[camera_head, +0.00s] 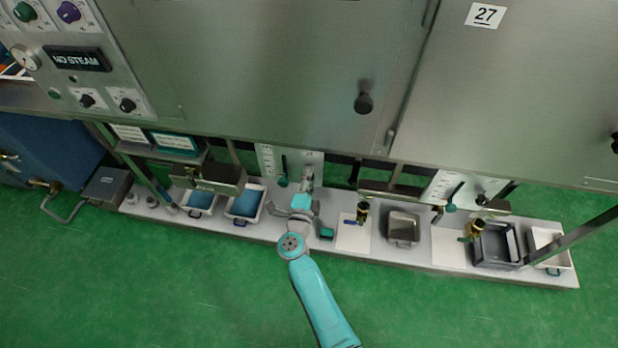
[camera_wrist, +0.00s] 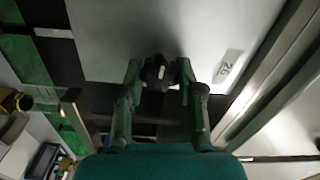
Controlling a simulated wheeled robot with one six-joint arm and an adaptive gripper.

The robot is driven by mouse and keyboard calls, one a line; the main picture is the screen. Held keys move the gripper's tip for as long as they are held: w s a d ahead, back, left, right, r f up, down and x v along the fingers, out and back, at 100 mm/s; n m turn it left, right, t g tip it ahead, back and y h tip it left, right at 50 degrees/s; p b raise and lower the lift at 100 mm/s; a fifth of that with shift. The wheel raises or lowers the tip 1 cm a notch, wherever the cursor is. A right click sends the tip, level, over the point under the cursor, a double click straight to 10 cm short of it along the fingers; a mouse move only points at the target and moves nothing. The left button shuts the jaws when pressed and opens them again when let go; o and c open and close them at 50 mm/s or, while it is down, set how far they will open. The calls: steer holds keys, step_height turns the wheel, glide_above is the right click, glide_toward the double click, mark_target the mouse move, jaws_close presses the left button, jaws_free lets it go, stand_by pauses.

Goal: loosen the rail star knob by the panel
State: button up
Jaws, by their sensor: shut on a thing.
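My teal arm reaches up from the bottom of the head view, and my gripper (camera_head: 303,202) is low under the cabinet front, by a white marked panel (camera_head: 267,158). In the wrist view my gripper (camera_wrist: 159,72) has its two fingers closed on the sides of a dark star knob (camera_wrist: 158,74). A small light mark shows on the knob's face. The knob sits against a dark band beside a pale surface. In the head view I cannot make out the knob; my gripper seems to cover it.
A sill (camera_head: 378,249) carries a blue-filled tray (camera_head: 246,203), a grey pan (camera_head: 403,228), a dark grey bin (camera_head: 494,244) and brass valves (camera_head: 362,212). Steel doors (camera_head: 270,70) overhang above. A pale label (camera_wrist: 228,66) reading 26 lies right of the fingers. Green floor is clear in front.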

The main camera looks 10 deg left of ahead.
steer(key=n, duration=1)
steer(key=shift+a, duration=0.1)
steer(key=shift+n, duration=0.3)
stand_by(0.3)
steer(key=o, duration=1.2)
steer(key=shift+c, duration=0.2)
steer(key=shift+r, duration=0.1)
steer(key=s, duration=1.2)
steer(key=shift+a, duration=0.2)
